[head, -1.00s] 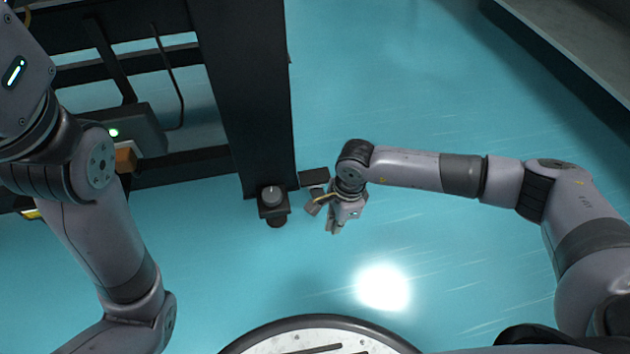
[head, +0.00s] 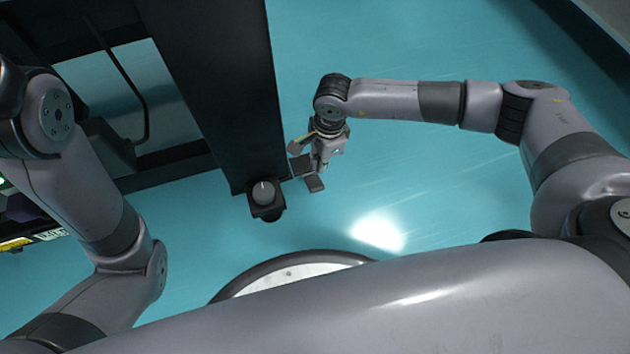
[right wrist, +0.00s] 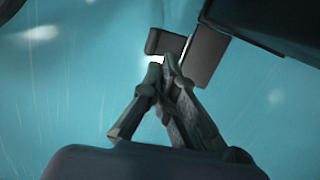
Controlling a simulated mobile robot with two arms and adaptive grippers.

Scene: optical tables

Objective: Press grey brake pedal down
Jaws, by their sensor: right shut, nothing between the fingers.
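The grey brake pedal (head: 315,183) is a small dark grey pad beside the foot of the black table leg. In the right wrist view it shows as a grey plate (right wrist: 207,55) with a smaller pad at its left, by a black part. My right gripper (right wrist: 162,70) is shut and empty, its fingertips close to the plate's lower left. I cannot tell whether they touch. In the head view my right gripper (head: 322,160) is just above the pedal and partly covers it. My left arm is at the left, its gripper out of view.
The black table leg (head: 205,85) runs down to a foot with a round grey knob (head: 263,193). Dark crossbars join it at the left. The teal floor (head: 430,185) is clear right of the pedal. A grey edge stands at the top right.

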